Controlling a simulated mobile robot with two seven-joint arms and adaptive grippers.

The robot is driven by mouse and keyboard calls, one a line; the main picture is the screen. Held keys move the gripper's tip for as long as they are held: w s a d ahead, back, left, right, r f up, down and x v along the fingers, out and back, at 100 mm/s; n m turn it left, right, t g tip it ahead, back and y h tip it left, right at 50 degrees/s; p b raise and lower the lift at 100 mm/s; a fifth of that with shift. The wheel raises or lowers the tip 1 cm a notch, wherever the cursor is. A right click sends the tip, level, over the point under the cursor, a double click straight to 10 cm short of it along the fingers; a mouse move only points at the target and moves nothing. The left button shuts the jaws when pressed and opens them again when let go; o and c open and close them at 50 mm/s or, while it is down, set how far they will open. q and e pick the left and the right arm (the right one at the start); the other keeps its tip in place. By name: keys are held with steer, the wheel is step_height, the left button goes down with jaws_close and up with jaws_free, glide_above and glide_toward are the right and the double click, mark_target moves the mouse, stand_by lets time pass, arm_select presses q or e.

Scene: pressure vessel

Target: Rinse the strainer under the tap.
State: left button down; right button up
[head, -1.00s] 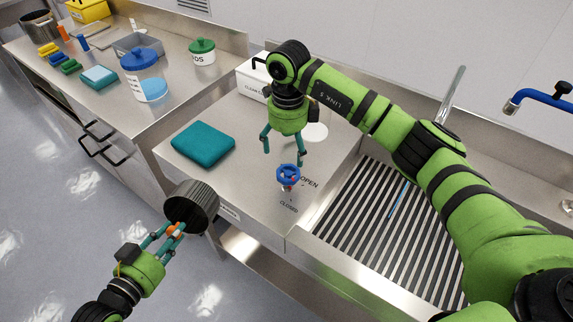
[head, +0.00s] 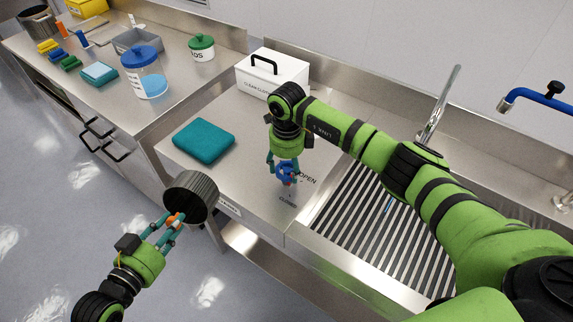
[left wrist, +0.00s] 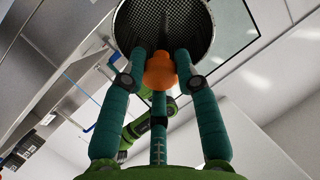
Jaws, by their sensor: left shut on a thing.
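The strainer (head: 190,197) is a dark cylindrical mesh basket with an orange knob. My left gripper (head: 172,222) is shut on the knob and holds the strainer in the air over the floor, left of the counter front. In the left wrist view the strainer (left wrist: 163,25) is tilted, its mesh inside showing. My right gripper (head: 284,168) is down at a small blue handwheel (head: 287,173) between OPEN and CLOSED labels. Its fingers are on either side of the wheel; whether they grip it is unclear. The blue tap (head: 540,98) is at the far right; no water shows.
A slatted sink grate (head: 365,235) lies right of the handwheel. A folded teal cloth (head: 204,141) and a white box with a black handle (head: 270,74) are on the counter. The left bench holds a blue-lidded jar (head: 145,75), a green-lidded pot (head: 201,48) and brushes.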

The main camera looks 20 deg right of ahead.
mark_target(286, 169)
arm_select(q)
steer(key=shift+f+b, duration=0.85)
steer(key=shift+b, duration=0.1)
arm_select(e)
steer(key=shift+f+m, duration=0.2)
steer(key=shift+m, duration=0.8)
arm_select(q)
steer(key=shift+f+b, duration=0.35)
steer(key=shift+b, duration=0.05)
arm_select(e)
steer(key=shift+r+m, duration=0.15)
steer(key=shift+m, duration=0.65)
steer(key=o, duration=1.1)
steer(key=shift+o, duration=0.2)
steer(key=shift+w, duration=0.1)
step_height(286, 169, up, 12)
